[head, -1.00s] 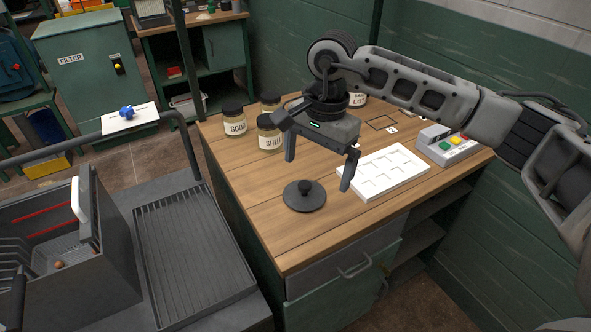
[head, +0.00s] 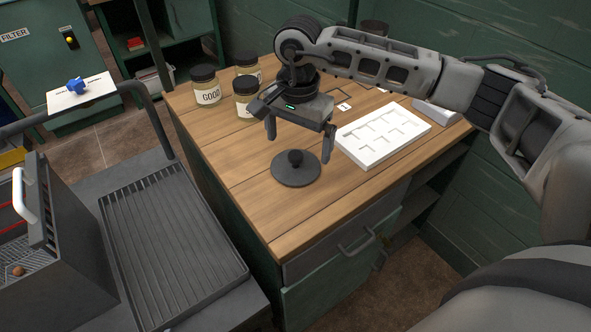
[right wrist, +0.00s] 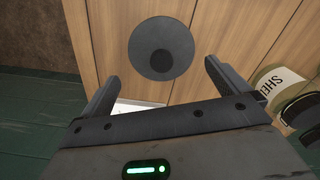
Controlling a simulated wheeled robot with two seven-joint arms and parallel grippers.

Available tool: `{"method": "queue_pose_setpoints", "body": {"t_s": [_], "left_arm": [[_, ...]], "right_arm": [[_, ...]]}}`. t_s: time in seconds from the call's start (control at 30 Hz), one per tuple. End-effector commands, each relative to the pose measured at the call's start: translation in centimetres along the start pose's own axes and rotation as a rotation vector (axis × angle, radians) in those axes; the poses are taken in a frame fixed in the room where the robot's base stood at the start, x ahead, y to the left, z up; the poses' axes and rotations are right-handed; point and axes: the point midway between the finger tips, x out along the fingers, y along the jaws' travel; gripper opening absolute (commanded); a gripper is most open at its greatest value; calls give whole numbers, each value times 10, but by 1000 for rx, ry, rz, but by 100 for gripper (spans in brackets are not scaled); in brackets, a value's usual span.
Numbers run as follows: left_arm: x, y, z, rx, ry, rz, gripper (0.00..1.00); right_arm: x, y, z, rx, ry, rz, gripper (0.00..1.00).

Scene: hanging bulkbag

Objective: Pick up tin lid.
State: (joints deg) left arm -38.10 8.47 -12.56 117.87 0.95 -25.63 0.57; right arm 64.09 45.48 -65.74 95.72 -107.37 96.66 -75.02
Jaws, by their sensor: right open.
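The tin lid (head: 296,171) is a dark grey round disc with a black knob on top. It lies flat on the wooden table (head: 240,190), near the front edge. My right gripper (head: 299,145) is open and empty, with its fingers pointing down above and slightly behind the lid. In the right wrist view the lid (right wrist: 161,48) shows whole, beyond and between the open fingertips (right wrist: 157,70), and the fingers do not touch it. My left gripper is not in view.
Several labelled jars (head: 206,87) stand behind and left of the gripper. A white tray (head: 383,134) with square recesses lies right of the lid. A grey button box (head: 437,112) is at the right edge. A ribbed cart top (head: 180,245) stands left of the table.

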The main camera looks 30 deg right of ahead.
Motion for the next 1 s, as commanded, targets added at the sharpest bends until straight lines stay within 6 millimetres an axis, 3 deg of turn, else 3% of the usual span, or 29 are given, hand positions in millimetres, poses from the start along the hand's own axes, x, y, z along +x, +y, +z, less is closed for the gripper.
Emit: {"method": "queue_pose_setpoints", "body": {"t_s": [0.37,0.63,0.77,1.0], "left_arm": [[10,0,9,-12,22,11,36],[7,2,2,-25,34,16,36],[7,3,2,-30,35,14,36],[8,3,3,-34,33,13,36]], "right_arm": [[49,-2,4,-1,0,1,100],[51,-3,4,-1,0,0,100],[51,-3,4,-1,0,0,69],[50,-3,4,-1,0,-1,68]]}}
